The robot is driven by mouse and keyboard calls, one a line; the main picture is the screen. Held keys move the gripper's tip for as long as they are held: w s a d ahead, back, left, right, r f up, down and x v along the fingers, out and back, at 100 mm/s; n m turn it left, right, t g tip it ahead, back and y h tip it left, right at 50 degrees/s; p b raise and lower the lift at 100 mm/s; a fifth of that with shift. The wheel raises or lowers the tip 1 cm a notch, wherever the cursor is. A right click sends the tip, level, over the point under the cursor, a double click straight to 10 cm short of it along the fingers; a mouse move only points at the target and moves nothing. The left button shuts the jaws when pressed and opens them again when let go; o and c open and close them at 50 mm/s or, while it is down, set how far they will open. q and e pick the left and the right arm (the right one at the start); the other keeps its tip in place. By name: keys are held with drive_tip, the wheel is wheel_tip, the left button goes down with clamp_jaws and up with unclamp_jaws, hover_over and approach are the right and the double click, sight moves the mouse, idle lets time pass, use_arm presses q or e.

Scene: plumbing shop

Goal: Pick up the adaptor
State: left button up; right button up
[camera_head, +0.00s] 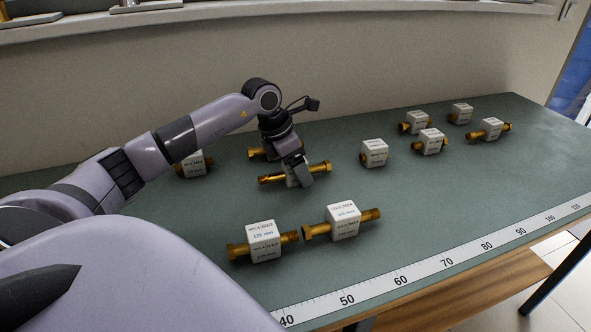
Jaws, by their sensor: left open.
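Several brass adaptors with white printed label blocks lie on the green table. My left gripper (298,178) points down over one adaptor (320,168) near the middle, with its fingers at the white block. It is open, and its fingers hide much of that block. I cannot tell whether the fingers touch it. Another adaptor (256,152) lies just behind, partly hidden by my gripper. Two more adaptors, one at the front left (263,240) and one beside it (343,221), lie nearer to me. My right gripper is not in view.
More adaptors lie at the right, such as one by the middle (374,154) and one farther right (489,129). One (194,165) sits behind my left forearm. A white ruler strip (420,270) runs along the table's front edge. The table (440,195) is clear at the front right.

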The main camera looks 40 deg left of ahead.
use_arm(q)
drive_tip(key=shift+f, duration=0.2)
drive_tip(key=c, duration=1.2)
drive_tip(key=shift+w+r, duration=0.1)
drive_tip(key=shift+r, duration=0.1)
